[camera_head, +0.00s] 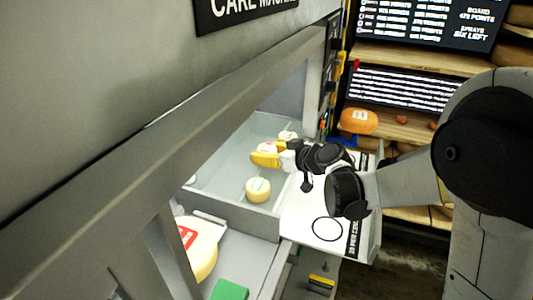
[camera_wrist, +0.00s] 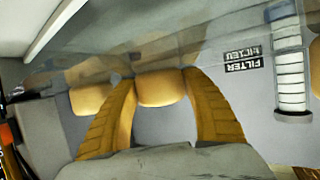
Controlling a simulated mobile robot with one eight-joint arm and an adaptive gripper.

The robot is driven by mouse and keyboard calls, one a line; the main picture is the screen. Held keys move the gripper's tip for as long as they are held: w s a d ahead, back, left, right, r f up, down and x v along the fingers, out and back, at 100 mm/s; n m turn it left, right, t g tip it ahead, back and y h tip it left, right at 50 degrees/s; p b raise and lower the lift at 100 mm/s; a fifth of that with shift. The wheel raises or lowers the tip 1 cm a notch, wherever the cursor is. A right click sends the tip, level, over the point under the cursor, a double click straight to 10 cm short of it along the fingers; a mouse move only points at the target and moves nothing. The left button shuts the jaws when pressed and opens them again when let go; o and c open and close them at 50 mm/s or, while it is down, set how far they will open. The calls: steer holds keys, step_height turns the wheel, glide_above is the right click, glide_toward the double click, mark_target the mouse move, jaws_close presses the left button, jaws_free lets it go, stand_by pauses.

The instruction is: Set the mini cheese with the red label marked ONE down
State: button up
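My gripper (camera_head: 265,157) has yellow-orange fingers and is over the grey bin (camera_head: 229,200) in the head view. A small pale cheese with a reddish label (camera_head: 266,147) shows at its fingertips; the lettering is too small to read. In the wrist view the two fingers (camera_wrist: 158,82) stand on either side of a yellow mini cheese (camera_wrist: 161,90) and appear closed on it. The fingers hide part of it in the head view. I cannot tell whether its underside touches the bin floor.
A mini cheese with a pale green label (camera_head: 258,190) stands at the bin's near side. Another small cheese (camera_head: 288,136) is at the far side. A larger cheese with a red label (camera_head: 201,248) and a green block (camera_head: 229,290) lie nearer. A white panel (camera_head: 296,222) is right of the bin.

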steer(key=shift+o, duration=1)
steer(key=shift+r, duration=0.25)
steer(key=p+v, duration=0.3)
steer(key=v, duration=0.9)
steer(key=s+d+m+g+h, duration=0.2)
steer(key=s+d+m+h, duration=0.2)
steer(key=s, duration=0.8)
steer(key=shift+s+d+r, duration=0.2)
steer(key=shift+d+r, duration=0.05)
steer(key=shift+d, duration=0.05)
steer(key=shift+o, duration=0.7)
steer(key=s+d+f+m+h, duration=0.1)
steer(key=s+d+m+h, duration=0.3)
steer(key=s+d, duration=0.4)
steer(key=s+h, duration=0.1)
steer(key=s, duration=0.2)
steer(key=shift+s+f+g, duration=0.35)
steer(key=shift+g, duration=0.05)
steer(key=shift+s+d+m, duration=0.1)
steer(key=shift+d+m, duration=0.2)
steer(key=shift+d, duration=0.05)
